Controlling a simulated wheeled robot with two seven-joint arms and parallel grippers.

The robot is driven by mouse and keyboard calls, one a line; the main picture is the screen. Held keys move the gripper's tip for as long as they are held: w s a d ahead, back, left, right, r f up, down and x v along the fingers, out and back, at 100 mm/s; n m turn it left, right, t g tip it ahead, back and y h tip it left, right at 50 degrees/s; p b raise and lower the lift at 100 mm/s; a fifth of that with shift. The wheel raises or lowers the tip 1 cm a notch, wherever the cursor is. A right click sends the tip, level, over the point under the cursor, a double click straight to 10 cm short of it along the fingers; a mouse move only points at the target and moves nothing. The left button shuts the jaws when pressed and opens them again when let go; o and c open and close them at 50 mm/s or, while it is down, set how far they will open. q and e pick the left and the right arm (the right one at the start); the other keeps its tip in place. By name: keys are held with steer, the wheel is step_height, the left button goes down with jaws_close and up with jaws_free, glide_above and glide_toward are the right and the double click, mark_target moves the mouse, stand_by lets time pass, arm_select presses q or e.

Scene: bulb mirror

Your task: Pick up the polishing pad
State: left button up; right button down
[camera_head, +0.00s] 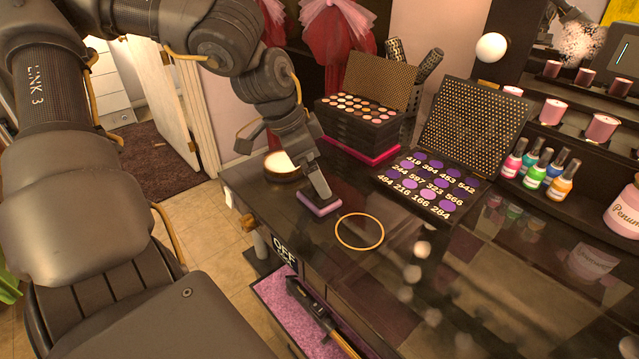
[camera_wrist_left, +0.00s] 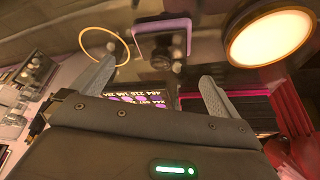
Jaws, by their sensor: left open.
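The polishing pad (camera_head: 320,207) appears to be the small dark block with a pink-purple edge near the left edge of the glossy dark tabletop. In the left wrist view its purple outline (camera_wrist_left: 136,40) shows beyond the fingertips. My left gripper (camera_head: 321,188) points down just over the pad in the head view, and a finger hides part of it. The left wrist view shows the two fingers (camera_wrist_left: 160,75) spread wide with nothing between them. I cannot tell whether the fingertips touch the pad. My right gripper is in neither view.
A gold ring (camera_head: 360,248) lies right of the pad. A round lit disc (camera_head: 281,164) sits behind it at the table's edge. A numbered palette (camera_head: 425,187) and a stacked makeup case (camera_head: 350,131) stand behind. An open drawer (camera_head: 272,297) is below. The front tabletop is clear.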

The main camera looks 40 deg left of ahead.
arm_select(q)
steer(key=shift+w+d+f, duration=0.15)
steer(key=shift+f, duration=0.2)
steer(key=x, duration=0.4)
steer(key=shift+a+f+p, duration=0.1)
steer(key=shift+a+p, duration=0.2)
steer(key=shift+a, duration=0.05)
steer(key=shift+w+d+f, duration=0.1)
steer(key=shift+d+f, duration=0.1)
steer(key=shift+f, duration=0.3)
steer(key=c, duration=0.8)
steer(key=shift+c, duration=0.2)
steer(key=shift+r, duration=0.1)
